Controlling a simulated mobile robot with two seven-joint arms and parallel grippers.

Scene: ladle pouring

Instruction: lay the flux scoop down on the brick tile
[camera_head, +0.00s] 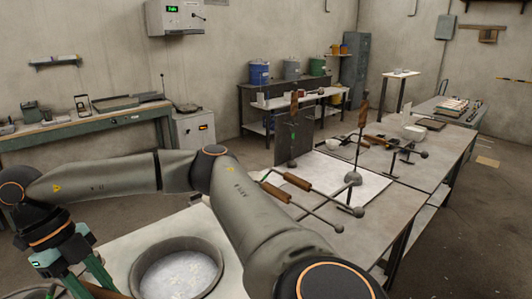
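One arm of mine, which I take for the left, crosses the lower half of the head view. Its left gripper (88,281) points down at the bottom left corner with green fingers, their tips cut off by the frame edge. A brown strip (107,292) shows beside the fingers; I cannot tell if it is the brick tile or a handle. I cannot make out the flux scoop with certainty, nor whether the gripper holds anything. A round grey pan (139,261) with pale contents stands right of the gripper. My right gripper is not in view.
A long table (397,207) runs to the right behind my arm. On it lie tools with wooden handles (298,182), an upright dark plate (294,140) and a white bowl (414,133). A green-legged bench (85,126) stands at the left wall. Floor at right is mostly clear.

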